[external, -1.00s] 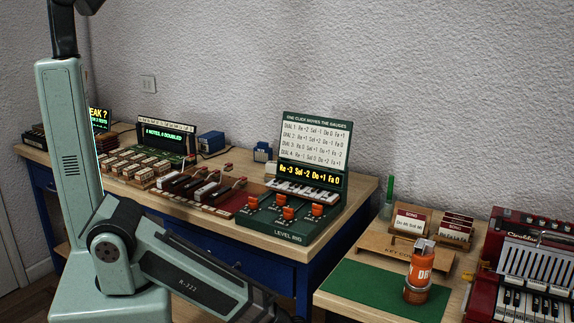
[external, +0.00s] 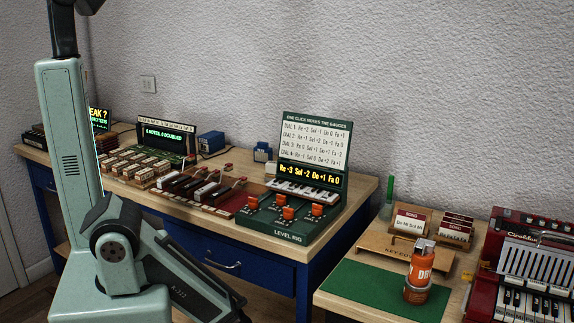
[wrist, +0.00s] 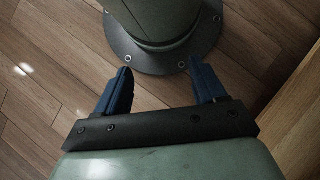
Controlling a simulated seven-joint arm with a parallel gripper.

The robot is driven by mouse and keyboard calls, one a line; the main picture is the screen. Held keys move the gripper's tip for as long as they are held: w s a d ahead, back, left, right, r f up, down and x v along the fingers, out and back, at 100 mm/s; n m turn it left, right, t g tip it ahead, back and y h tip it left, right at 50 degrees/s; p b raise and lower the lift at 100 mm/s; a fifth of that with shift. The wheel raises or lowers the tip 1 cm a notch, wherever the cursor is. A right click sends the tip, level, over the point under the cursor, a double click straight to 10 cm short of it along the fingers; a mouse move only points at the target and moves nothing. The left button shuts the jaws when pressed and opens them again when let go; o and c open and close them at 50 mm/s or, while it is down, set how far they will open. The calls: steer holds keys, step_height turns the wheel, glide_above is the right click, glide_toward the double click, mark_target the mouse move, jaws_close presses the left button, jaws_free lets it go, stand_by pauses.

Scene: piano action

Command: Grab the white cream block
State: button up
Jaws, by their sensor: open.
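Several cream-topped blocks (external: 130,163) sit in rows on the left part of the wooden bench in the external view. They are small there, and I cannot tell which one is the white cream block. My gripper (wrist: 161,78) shows in the wrist view with its two blue fingers wide apart and nothing between them. It points down at the wooden floor and my own round base. The gripper is outside the external view, where my forearm slopes down below the bench front, away from the blocks. No block shows in the wrist view.
The wooden bench (external: 340,221) also holds a green level rig (external: 283,222), dark red-brown key parts (external: 192,186) and a blue box (external: 211,142). At right, a second table bears a green mat (external: 358,290), an orange canister (external: 418,273) and a red accordion (external: 530,270).

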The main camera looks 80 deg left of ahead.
steer(key=o, duration=0.4)
steer(key=shift+c, duration=0.2)
